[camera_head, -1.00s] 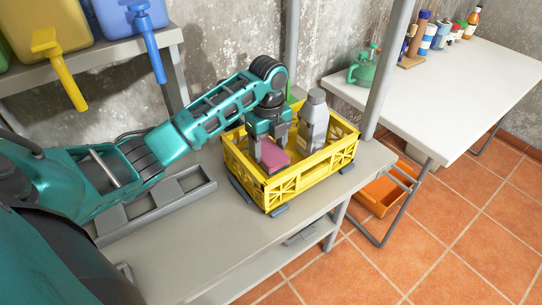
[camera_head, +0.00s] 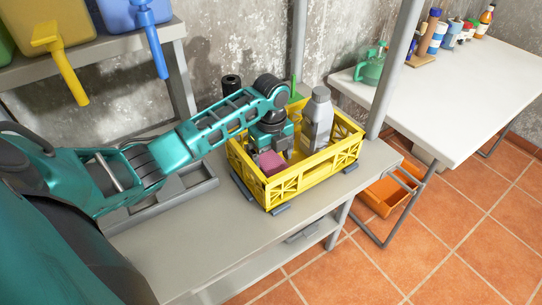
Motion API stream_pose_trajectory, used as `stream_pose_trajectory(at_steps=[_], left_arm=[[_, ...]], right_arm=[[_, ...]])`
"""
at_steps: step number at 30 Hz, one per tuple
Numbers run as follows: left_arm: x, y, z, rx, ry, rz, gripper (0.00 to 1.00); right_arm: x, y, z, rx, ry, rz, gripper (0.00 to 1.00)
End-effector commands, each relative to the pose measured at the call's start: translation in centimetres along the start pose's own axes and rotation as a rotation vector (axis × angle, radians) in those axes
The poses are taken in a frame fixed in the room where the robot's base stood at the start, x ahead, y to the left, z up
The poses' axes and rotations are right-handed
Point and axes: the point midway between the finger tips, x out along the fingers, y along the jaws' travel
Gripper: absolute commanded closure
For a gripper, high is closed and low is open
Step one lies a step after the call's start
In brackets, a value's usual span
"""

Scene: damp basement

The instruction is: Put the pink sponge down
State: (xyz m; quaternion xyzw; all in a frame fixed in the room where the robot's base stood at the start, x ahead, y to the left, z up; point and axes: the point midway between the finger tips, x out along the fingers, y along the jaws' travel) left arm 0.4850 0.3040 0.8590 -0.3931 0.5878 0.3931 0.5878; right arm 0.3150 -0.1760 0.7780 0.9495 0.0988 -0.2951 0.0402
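The pink sponge (camera_head: 270,163) is in the left part of the yellow crate (camera_head: 318,176), behind its front wall. My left gripper (camera_head: 277,150) reaches down into the crate right at the sponge, on its far side. One grey finger shows to the right of and behind the sponge. The other finger is mostly hidden, so I cannot tell whether the fingers grip the sponge or stand apart from it. The sponge's underside is hidden by the crate wall. My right gripper is not in view.
A grey bottle (camera_head: 318,119) stands upright in the crate, right of my gripper. The crate stands on a grey bench (camera_head: 222,239) with bare room in front. A grey post (camera_head: 393,72) rises behind it. A white table (camera_head: 455,95) and orange bin (camera_head: 383,196) are at right.

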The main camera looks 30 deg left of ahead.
Motion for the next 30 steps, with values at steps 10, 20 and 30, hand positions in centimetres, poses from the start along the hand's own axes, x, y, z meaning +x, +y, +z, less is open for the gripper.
stream_pose_trajectory(at_steps=[10,20,30], left_arm=[[-0.7,0.0,0.1,0.0,-0.001,-0.001,0.07],[-7.2,-0.1,0.1,0.001,-0.003,-0.005,0.07],[-12.0,0.0,0.0,0.0,-0.001,-0.001,0.07]], right_arm=[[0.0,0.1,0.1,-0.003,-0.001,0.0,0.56],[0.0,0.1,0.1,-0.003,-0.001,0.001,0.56],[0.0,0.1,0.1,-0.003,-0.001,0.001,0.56]])
